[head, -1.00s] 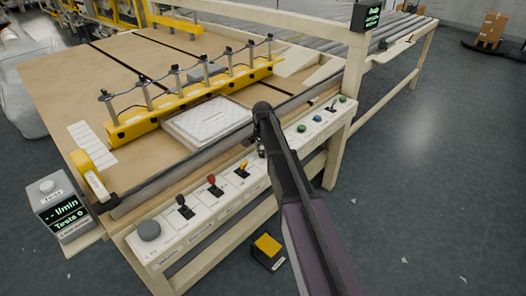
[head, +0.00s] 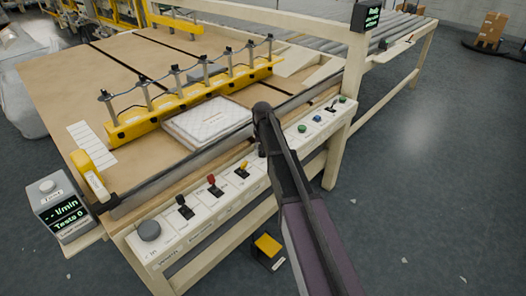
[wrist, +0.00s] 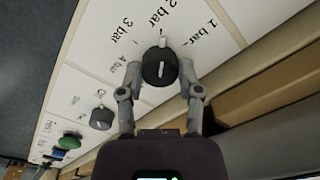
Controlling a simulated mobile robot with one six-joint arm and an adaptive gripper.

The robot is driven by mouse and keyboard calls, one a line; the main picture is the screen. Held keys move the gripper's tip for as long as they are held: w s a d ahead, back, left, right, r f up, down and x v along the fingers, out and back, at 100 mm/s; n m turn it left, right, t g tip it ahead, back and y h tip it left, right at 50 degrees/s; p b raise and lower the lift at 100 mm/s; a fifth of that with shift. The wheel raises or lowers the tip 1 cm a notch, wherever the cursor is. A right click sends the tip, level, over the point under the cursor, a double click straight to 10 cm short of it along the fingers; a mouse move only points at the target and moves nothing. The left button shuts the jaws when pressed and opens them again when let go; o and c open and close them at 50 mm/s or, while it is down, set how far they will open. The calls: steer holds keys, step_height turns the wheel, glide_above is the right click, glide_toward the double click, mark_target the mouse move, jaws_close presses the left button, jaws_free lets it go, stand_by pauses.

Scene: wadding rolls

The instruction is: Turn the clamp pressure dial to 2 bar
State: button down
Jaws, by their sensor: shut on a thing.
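The clamp pressure dial (wrist: 158,70) is a dark round knob with a white line on it, on the white panel in the wrist view. Around it are printed 1 bar, 2 bar, 3 bar and a fourth label that looks like 4 bar. A white mark at its rim faces roughly the 2 bar side; the exact setting is hard to tell. My gripper (wrist: 160,75) is shut on the dial, one finger on each side. In the head view my arm hides the dial and most of the gripper.
A smaller dark knob (wrist: 101,118) and a green button (wrist: 70,140) sit farther along the panel. In the head view, levers with black, red and yellow handles and a grey knob (head: 149,231) are left of my arm. A quilted white pad (head: 208,121) lies on the table above.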

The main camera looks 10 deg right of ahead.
steer(key=shift+n, duration=0.5)
steer(key=shift+c, duration=1.3)
jaws_free()
steer(key=s+r+p, duration=0.2)
steer(key=s+p, duration=0.1)
steer(key=s, duration=0.6)
steer(key=s+r+p, duration=0.2)
steer(key=s+r, duration=0.1)
steer(key=s, duration=0.7)
steer(key=s+r+p, duration=0.3)
steer(key=s, duration=0.7)
steer(key=shift+s+d+r+n+p, duration=0.2)
steer(key=shift+r+n+p, duration=0.1)
steer(key=shift+n, duration=0.1)
